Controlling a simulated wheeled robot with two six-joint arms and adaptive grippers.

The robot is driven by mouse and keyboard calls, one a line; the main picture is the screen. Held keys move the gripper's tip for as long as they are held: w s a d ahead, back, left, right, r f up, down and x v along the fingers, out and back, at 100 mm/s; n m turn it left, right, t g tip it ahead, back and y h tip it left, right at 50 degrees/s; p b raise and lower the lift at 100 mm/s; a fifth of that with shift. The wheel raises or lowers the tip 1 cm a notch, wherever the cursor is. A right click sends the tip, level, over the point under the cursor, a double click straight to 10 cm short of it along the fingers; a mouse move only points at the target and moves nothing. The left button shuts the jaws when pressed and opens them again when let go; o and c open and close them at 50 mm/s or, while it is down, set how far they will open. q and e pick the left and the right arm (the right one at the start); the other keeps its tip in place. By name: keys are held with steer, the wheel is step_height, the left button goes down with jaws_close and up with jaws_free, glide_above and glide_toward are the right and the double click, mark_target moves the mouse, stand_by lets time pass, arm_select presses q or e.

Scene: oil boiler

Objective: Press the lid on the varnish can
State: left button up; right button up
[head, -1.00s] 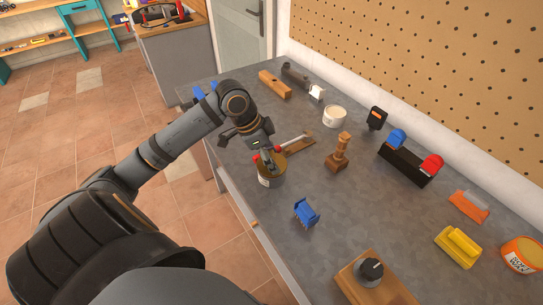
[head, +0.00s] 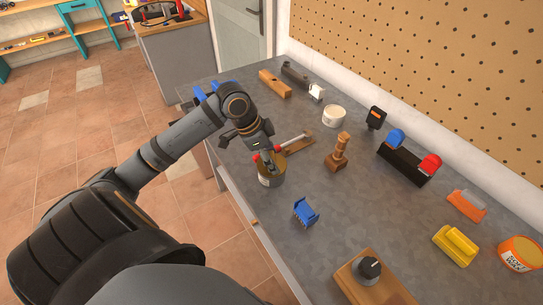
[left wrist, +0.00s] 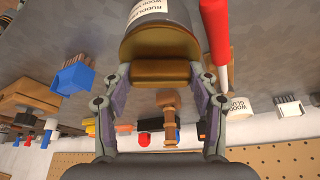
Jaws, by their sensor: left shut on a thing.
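The varnish can (head: 267,181) stands upright near the front edge of the bench, under my left gripper (head: 268,158). In the left wrist view the can (left wrist: 160,42) is at the top, with a grey side and a white label. My left gripper (left wrist: 160,76) is shut on a brown-gold piece, which looks like the lid (left wrist: 160,73), at the can's top end. The fingers sit on either side of it. The lid is close against the can, but I cannot tell whether it is fully seated. My right gripper is out of view.
A red-handled tool (left wrist: 215,40) lies close beside the can. A blue holder (head: 306,212) stands in front. A wooden stamp-like piece (head: 338,152), a white tub (head: 333,116) and a knob on a wooden block (head: 370,270) stand around. Bench space between them is clear.

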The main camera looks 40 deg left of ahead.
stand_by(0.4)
arm_select(q)
steer(key=o, duration=1.1)
steer(key=shift+o, duration=1.4)
step_height(320, 180, up, 7)
steer(key=p, duration=0.8)
